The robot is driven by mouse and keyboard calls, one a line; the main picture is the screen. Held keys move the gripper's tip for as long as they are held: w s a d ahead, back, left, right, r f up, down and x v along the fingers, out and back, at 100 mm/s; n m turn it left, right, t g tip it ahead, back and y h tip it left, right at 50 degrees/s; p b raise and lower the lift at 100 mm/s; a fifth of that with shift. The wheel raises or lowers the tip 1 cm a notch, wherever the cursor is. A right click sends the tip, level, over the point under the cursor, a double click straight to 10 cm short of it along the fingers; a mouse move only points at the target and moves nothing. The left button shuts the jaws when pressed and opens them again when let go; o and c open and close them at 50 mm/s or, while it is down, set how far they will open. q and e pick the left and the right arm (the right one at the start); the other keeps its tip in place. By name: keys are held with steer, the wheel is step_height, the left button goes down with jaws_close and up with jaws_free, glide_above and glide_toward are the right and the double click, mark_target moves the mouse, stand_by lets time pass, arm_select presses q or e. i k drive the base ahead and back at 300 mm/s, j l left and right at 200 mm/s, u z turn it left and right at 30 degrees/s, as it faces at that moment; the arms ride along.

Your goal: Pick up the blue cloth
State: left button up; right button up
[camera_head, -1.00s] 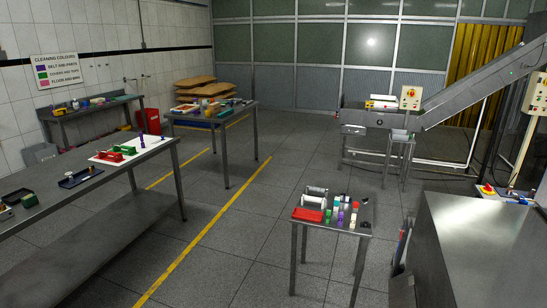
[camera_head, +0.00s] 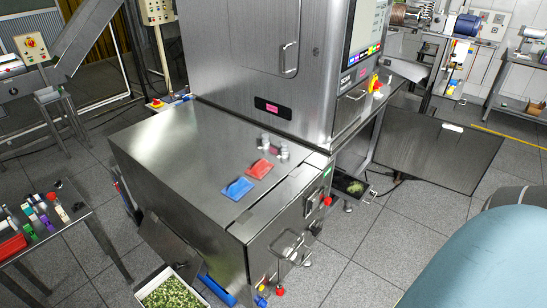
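The blue cloth (camera_head: 238,188) appears as a small, flat blue piece on the steel top of the inspection machine's infeed housing (camera_head: 170,150). It lies near the right part of that top. A similar red piece (camera_head: 260,169) lies just behind it to the right, close beside it. Neither of my grippers shows in the head view, so nothing is seen touching the cloth.
The tall steel cabinet (camera_head: 245,60) with a screen rises behind the cloth. Small metal cylinders (camera_head: 272,146) stand near the red piece. A white crate of green pieces (camera_head: 170,293) is below at the front. A small table with bottles (camera_head: 70,228) stands at left.

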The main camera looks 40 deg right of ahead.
mark_target(239, 187)
steer(key=i+j+z, duration=0.1)
steer(key=z, duration=0.3)
steer(key=j+z, duration=0.15)
steer(key=z, duration=0.2)
steer(key=i+j+z, duration=0.1)
steer(key=z, duration=0.3)
steer(key=j+z, duration=0.2)
steer(key=z, duration=0.15)
